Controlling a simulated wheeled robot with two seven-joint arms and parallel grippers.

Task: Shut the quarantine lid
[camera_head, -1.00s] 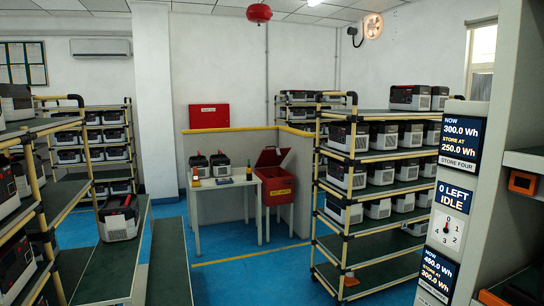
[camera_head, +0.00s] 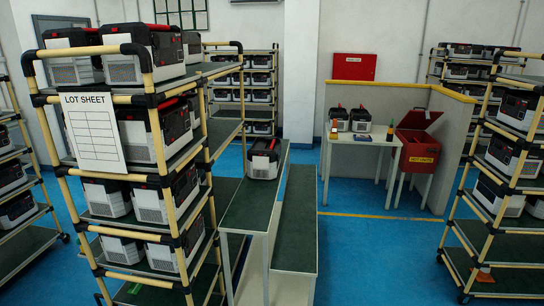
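The quarantine box is a red bin (camera_head: 418,152) with a yellow label strip, standing on legs beside a small white table against a low partition. Its red lid (camera_head: 420,118) is raised and tilted up, so the box is open. It is across the room, right of centre in the head view. The lettering on its label is too small to read. Neither of my grippers shows in this view.
A rack (camera_head: 151,180) of power units with a lot sheet (camera_head: 92,132) stands close at left. A green-topped bench (camera_head: 245,210) is in the middle. The white table (camera_head: 358,140) holds units and bottles. Another rack (camera_head: 500,265) is at right. Blue floor is clear between bench and right rack.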

